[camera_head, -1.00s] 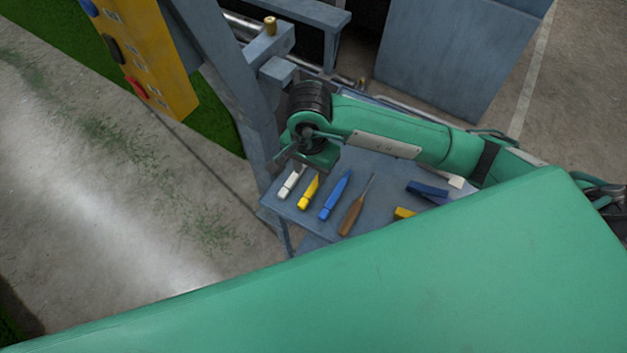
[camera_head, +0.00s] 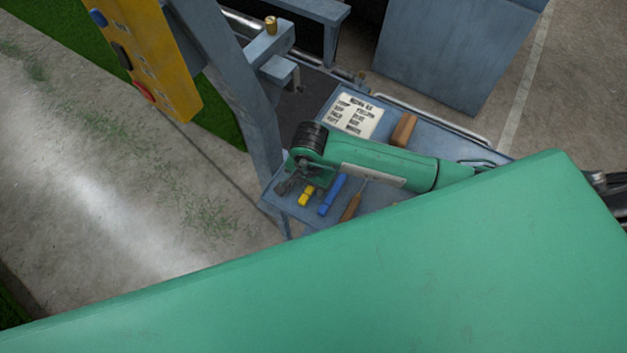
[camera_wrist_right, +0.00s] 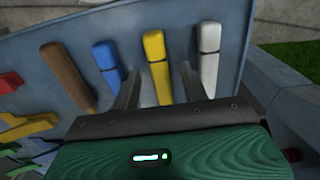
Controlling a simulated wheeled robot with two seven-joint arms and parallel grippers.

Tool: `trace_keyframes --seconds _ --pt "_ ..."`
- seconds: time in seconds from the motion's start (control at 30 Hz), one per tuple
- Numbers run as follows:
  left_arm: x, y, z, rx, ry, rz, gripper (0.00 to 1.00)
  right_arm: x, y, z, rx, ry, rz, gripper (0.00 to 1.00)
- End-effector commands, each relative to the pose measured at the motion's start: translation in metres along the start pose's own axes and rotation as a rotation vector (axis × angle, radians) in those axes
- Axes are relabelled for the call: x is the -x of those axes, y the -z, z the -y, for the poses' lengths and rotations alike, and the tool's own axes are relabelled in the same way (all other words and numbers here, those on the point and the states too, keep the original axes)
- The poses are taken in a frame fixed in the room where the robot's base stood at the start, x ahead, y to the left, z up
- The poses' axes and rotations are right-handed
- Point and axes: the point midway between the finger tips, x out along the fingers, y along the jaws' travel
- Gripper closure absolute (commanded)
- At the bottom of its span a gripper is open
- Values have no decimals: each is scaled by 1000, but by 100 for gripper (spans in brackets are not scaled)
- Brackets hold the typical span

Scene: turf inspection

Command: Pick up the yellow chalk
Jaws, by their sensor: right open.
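The yellow chalk (camera_head: 306,197) lies on the blue-grey shelf (camera_head: 268,200), its upper part hidden by my right arm in the head view. In the right wrist view the yellow chalk (camera_wrist_right: 157,66) lies between the two fingers of my right gripper (camera_wrist_right: 160,86), which is open. The right gripper (camera_head: 290,184) shows small in the head view, at the shelf's left end. I cannot tell if the fingers touch the chalk. My left gripper is not in view.
A white chalk (camera_wrist_right: 208,58) lies right of the right finger. A blue chalk (camera_wrist_right: 107,62) and a brown-handled tool (camera_wrist_right: 66,75) lie on the left. A printed card (camera_head: 352,114) and a brown block (camera_head: 404,129) are farther back. A post (camera_head: 240,95) stands close by.

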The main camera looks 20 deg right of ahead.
Motion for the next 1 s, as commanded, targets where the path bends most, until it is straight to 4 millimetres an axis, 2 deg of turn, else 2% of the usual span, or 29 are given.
trace_keyframes --seconds 0.1,0.13,0.33,0.77,0.87,1.0 --pt "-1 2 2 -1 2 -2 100 0 0 0 0 0 0 55" --pt "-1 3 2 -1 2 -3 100 0 0 0 0 0 0 59" --pt "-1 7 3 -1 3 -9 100 0 0 0 0 0 0 99" --pt "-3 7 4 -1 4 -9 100 6 0 1 -1 2 0 100" --pt "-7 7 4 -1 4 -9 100 15 0 1 0 4 0 100" --pt "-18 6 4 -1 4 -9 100 41 1 2 2 7 -3 100"
